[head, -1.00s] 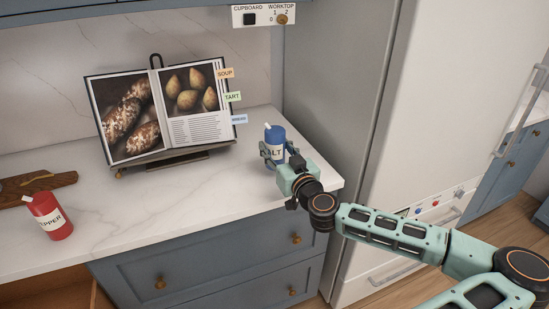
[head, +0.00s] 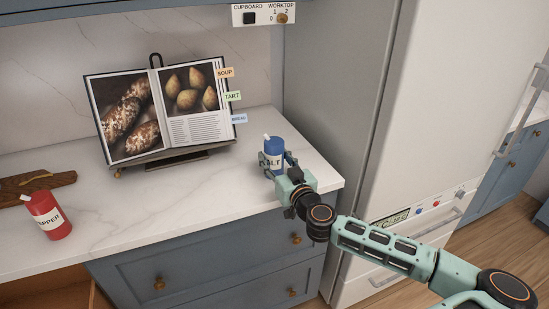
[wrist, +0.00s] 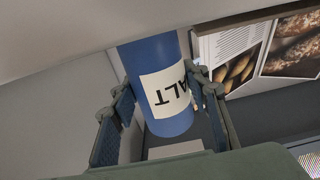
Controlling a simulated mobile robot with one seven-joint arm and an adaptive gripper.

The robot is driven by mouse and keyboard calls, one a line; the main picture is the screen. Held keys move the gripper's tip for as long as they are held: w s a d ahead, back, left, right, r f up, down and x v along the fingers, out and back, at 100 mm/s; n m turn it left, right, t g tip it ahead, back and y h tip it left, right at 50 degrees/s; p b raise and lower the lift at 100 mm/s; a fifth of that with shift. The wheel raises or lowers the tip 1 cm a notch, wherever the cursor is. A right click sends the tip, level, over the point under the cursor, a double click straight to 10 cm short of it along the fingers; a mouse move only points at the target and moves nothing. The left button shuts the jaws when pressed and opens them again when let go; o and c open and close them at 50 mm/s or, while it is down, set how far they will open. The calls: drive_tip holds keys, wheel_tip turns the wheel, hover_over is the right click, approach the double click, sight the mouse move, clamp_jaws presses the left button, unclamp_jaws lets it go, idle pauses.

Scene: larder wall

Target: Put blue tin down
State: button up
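The blue tin (head: 273,151), with a white label ending in "ALT", stands upright on the pale worktop (head: 225,190) near its right end. My gripper (head: 279,166) is at the near side of the tin, with a finger on either side. In the wrist view the tin (wrist: 160,85) appears upside down between the spread fingers of my gripper (wrist: 160,95). A narrow gap shows beside the left finger; the right fingertip is very close to the tin. The gripper looks open around it. The tin's base is partly hidden in the head view.
An open cookbook (head: 165,105) on a stand is left of the tin. A red pepper tin (head: 48,215) and a wooden board (head: 38,188) are farther left. The tall fridge (head: 440,110) rises to the right. The worktop between the pepper tin and blue tin is clear.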

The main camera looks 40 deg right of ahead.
drive_tip(key=o, duration=0.4)
drive_tip(key=shift+c, duration=0.2)
